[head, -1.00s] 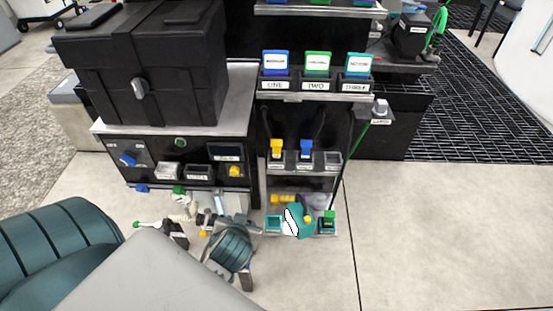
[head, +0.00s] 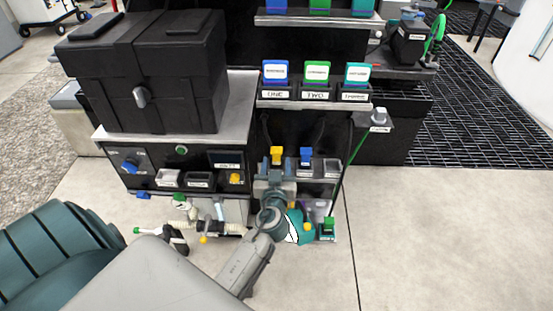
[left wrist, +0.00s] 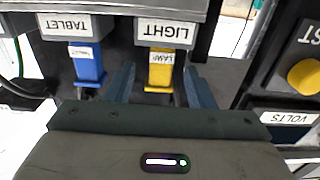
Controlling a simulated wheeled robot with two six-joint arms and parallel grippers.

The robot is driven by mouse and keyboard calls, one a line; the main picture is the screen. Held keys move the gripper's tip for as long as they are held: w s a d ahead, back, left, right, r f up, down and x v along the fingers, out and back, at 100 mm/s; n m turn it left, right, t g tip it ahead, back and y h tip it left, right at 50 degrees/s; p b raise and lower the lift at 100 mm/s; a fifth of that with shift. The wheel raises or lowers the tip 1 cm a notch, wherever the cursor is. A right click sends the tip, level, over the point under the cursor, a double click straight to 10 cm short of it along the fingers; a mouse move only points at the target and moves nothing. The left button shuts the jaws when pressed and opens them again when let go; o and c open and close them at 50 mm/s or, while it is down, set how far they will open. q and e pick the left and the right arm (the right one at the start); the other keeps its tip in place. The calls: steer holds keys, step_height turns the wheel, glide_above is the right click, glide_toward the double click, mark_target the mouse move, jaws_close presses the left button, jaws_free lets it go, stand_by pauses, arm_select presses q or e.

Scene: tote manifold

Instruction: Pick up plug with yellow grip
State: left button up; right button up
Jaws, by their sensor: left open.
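The plug with the yellow grip (head: 277,154) stands at the left of a row of slots on the lower shelf. In the left wrist view the yellow plug (left wrist: 160,73) bears a "LAMP" tag and sits below the "LIGHT" label, which appears upside down. My left gripper (head: 275,170) is open just in front of it. In the wrist view the fingers of my left gripper (left wrist: 160,82) flank the yellow plug, with visible gaps; I cannot tell how deep they reach. My right gripper is not in view.
A blue plug (head: 305,155) stands beside the yellow one, under the "TABLET" label (left wrist: 66,25). A black panel with a yellow knob (left wrist: 304,76) is close by on the other side. A green cable (head: 343,178) runs down the shelf's right side. The floor at right is clear.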

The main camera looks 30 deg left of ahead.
mark_target(276, 161)
arm_select(q)
steer(key=shift+f+p+x, duration=0.15)
steer(key=shift+p+x, duration=0.2)
steer(key=shift+x, duration=1.05)
steer(key=shift+f+p+x, duration=0.2)
steer(key=shift+p+x, duration=0.1)
steer(key=shift+x, duration=1.05)
jaws_close()
